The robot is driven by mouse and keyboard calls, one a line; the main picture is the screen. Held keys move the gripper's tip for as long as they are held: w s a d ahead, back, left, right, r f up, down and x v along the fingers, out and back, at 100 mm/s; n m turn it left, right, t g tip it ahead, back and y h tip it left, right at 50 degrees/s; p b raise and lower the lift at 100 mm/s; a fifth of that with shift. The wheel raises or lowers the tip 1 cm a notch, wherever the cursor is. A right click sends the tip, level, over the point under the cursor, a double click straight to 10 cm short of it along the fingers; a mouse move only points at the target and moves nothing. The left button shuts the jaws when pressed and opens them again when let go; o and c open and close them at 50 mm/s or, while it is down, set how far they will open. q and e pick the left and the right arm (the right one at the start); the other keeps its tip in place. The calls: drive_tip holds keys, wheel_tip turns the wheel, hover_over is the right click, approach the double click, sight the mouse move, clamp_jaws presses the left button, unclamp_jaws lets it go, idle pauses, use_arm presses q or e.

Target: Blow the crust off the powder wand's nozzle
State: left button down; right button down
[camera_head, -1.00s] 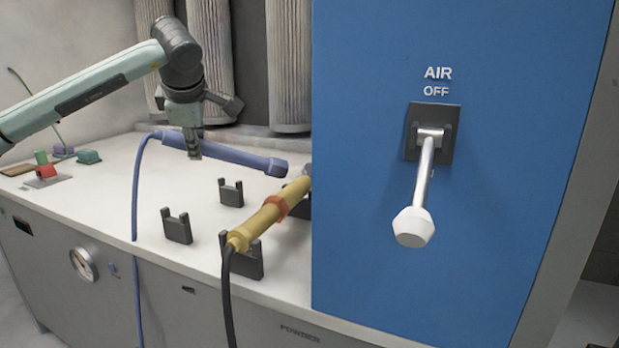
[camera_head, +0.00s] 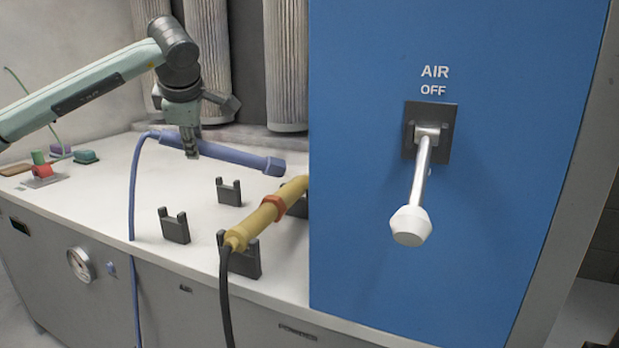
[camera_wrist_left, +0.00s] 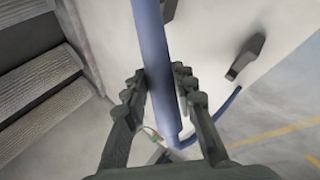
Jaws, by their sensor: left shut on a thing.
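My left gripper (camera_head: 190,150) is shut on a blue wand (camera_head: 235,157) and holds it above the bench, its thick end pointing right. In the left wrist view the fingers (camera_wrist_left: 160,85) close around the blue shaft (camera_wrist_left: 152,40). A yellow wand (camera_head: 262,217) with an orange ring and a black hose lies across a dark holder (camera_head: 245,258). Its far end, toward the nozzle, is hidden behind the blue panel (camera_head: 380,250). The AIR lever (camera_head: 415,200) with a white knob hangs down under the word OFF. My right gripper is not in view.
Two empty dark holders (camera_head: 174,226) (camera_head: 229,192) stand on the white bench (camera_head: 110,190). Pleated filters (camera_head: 285,70) hang behind. A red valve-like part (camera_head: 42,171) and small coloured blocks sit at the left. The blue hose (camera_head: 131,205) runs over the front edge.

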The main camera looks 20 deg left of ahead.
use_arm(q)
drive_tip(key=s+r+p, duration=0.2)
drive_tip(key=s+r, duration=0.4)
drive_tip(key=s, duration=0.2)
drive_tip(key=shift+a, duration=0.35)
